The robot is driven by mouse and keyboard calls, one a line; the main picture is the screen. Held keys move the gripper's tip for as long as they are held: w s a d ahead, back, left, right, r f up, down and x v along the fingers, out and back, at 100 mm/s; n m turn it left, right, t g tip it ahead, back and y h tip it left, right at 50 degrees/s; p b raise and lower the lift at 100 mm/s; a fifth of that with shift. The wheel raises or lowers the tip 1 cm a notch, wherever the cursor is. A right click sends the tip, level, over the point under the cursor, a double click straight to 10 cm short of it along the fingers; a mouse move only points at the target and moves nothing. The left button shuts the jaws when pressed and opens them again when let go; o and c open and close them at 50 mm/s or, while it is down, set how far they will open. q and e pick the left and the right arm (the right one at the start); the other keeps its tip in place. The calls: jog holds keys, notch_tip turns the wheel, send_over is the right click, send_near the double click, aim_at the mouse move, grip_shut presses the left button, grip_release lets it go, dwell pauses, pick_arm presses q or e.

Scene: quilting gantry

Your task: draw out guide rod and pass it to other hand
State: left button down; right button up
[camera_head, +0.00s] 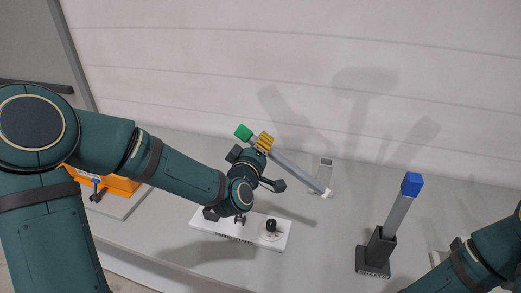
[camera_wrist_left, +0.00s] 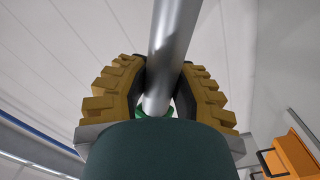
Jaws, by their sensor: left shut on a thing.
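My left gripper (camera_head: 264,142) is shut on a grey rod (camera_head: 299,171) with a green cap (camera_head: 243,132). It grips the rod close to the cap. The rod is tilted in the head view, running down right from the cap to a pale tip. In the left wrist view the rod (camera_wrist_left: 174,45) passes between the yellow ridged fingers (camera_wrist_left: 160,88), with a bit of green below.
A blue-capped rod (camera_head: 399,211) stands in a dark holder (camera_head: 374,258) on the right. A white plate (camera_head: 278,241) with a dark knob (camera_head: 271,225) lies below my left gripper. An orange box (camera_head: 120,186) is at the left. The pale wall is behind.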

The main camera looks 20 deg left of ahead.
pick_arm(q)
jog(key=shift+r, duration=0.1)
jog(key=n+b, duration=0.2)
jog(key=n, duration=0.1)
jog(key=shift+n+b, duration=0.65)
jog(key=shift+n, duration=0.75)
jog(key=shift+s, duration=0.1)
